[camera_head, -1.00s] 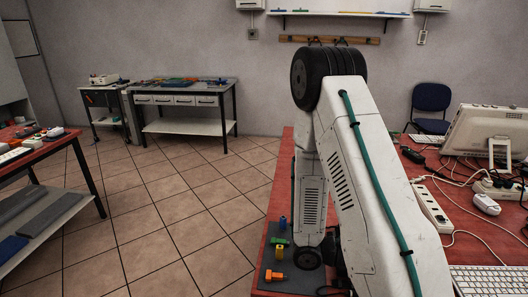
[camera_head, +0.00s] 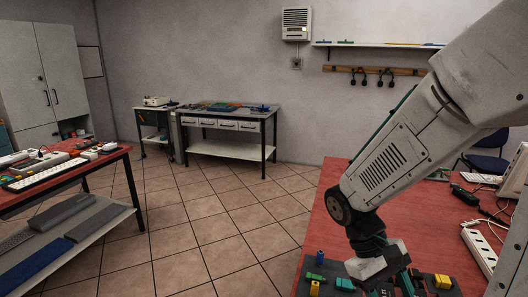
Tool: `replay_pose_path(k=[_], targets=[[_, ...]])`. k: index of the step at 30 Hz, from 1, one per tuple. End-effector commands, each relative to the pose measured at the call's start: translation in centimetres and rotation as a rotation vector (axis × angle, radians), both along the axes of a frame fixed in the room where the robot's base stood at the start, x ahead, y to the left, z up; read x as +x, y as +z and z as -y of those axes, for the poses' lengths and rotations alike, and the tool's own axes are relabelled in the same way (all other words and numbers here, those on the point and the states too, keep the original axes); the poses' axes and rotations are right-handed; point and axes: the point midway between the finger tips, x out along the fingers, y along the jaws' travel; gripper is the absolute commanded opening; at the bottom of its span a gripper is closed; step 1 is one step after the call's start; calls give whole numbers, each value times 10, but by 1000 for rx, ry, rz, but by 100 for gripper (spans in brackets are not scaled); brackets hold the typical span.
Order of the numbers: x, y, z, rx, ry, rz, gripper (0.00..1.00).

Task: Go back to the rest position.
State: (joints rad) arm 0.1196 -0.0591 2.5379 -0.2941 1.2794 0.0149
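My gripper (camera_head: 392,287) is at the bottom right of the head view, pointing down over the near end of the red table (camera_head: 323,217). Its fingers are partly cut off by the lower edge of the picture, so I cannot tell whether it is open or shut. My arm comes in from the upper right and bends down to it. Small coloured pieces lie close around the gripper: a blue one (camera_head: 320,257), a green one (camera_head: 315,277), a yellow one (camera_head: 314,289) to its left, and a yellow piece (camera_head: 442,282) to its right.
A white power strip (camera_head: 480,250) and cables lie on the red table at the right. Another red table (camera_head: 60,185) with keyboards stands at the left. A workbench (camera_head: 225,123) stands by the back wall. The tiled floor (camera_head: 200,225) between is clear.

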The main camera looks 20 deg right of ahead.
Motion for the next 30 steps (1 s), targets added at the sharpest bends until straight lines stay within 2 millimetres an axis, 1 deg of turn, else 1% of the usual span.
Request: replay_pose_path(k=[1, 6, 9, 12, 15, 18, 21, 30], targets=[[3, 12, -10, 20, -16, 81, 55], [8, 47, -41, 101, -61, 316, 55], [7, 69, -57, 148, -73, 447, 55], [4, 89, -69, 186, -73, 563, 55], [-1, 106, -76, 206, -61, 648, 55], [-6, 116, -78, 210, -44, 705, 55], [-8, 122, -79, 213, -33, 733, 55], [-8, 123, -79, 214, -31, 740, 55]])
